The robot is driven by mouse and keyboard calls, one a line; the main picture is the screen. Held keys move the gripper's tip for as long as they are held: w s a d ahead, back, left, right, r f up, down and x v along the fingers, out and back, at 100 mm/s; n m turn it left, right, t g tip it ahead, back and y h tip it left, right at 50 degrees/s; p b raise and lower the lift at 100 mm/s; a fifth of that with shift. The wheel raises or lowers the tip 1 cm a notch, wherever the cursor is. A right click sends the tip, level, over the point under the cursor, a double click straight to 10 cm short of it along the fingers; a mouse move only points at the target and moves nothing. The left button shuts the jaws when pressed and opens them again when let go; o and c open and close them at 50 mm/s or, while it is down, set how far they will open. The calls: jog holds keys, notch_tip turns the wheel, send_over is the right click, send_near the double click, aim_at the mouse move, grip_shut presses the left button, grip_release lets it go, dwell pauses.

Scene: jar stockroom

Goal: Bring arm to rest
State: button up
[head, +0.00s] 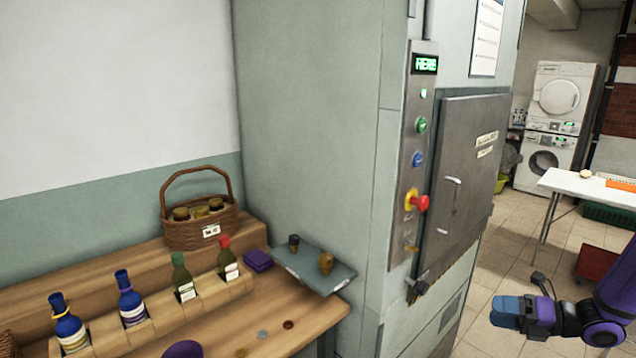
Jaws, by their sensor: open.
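My gripper (519,312) shows at the lower right of the head view, at the end of my purple arm. It points left and is open, with no object visible in it. It is in the air over the tiled floor, to the right of the grey metal cabinet and apart from it. The far side of the jaws is hidden.
The tall cabinet (310,120) with a door (470,180) and control panel (420,150) stands left of my gripper. A wooden bench (300,330) holds bottles, a wicker basket (185,232) and a grey tray (335,277). A white table (590,188) stands behind right.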

jog(key=s+a+r+n+g+h, duration=0.35)
jog(key=a+r+n, duration=0.25)
jog(key=r+n, duration=0.3)
jog(key=s+a+r+n+g+h, duration=0.35)
jog(key=a+r+n+g, duration=0.2)
jog(key=r+n, duration=0.4)
jog(key=s+a+r+n+t+h, duration=0.2)
jog(key=s+r+n+t+h, duration=0.4)
jog(key=s+r+n, duration=0.5)
jog(key=s+n, duration=0.1)
jog(key=n, duration=0.6)
jog(key=shift+a+r+h, duration=0.15)
jog(key=shift+r+h, duration=0.1)
jog(key=shift+h, duration=0.15)
